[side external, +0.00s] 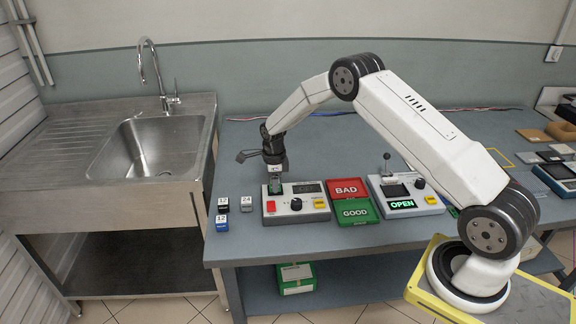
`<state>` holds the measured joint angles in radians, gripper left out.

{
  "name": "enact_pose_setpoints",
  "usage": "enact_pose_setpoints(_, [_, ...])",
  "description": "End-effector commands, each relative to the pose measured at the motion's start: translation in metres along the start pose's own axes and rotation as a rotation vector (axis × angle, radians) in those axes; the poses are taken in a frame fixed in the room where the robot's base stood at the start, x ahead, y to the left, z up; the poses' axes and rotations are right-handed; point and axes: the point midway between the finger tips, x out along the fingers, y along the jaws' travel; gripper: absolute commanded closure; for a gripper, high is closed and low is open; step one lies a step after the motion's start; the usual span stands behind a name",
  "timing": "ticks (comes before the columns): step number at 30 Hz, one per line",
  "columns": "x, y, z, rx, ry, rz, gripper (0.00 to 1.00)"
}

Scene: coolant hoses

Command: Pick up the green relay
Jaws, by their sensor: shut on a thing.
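My gripper (275,184) points straight down over the left end of a white tester box (283,217). It is shut on a small green relay (275,188), of which only a little shows between the fingers. The relay is at the dark socket area on top of the box. I cannot tell whether it is seated in the socket or just above it.
Several small blue, dark and grey relays (222,223) stand left of the tester. A red BAD tray (348,196) and a green GOOD tray (371,217) lie right of it. Further right is a levered box (428,208) reading OPEN. A sink (150,150) is at left.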

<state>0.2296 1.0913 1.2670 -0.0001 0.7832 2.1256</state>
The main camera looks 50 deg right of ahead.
Motion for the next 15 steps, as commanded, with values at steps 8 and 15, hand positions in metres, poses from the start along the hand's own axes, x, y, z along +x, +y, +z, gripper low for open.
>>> enact_pose_setpoints(8, [-0.004, 0.0, 0.0, 0.0, 0.0, -0.001, 1.0])
enact_pose_setpoints(15, [-0.024, -0.001, 0.001, 0.0, -0.002, -0.003, 1.0])
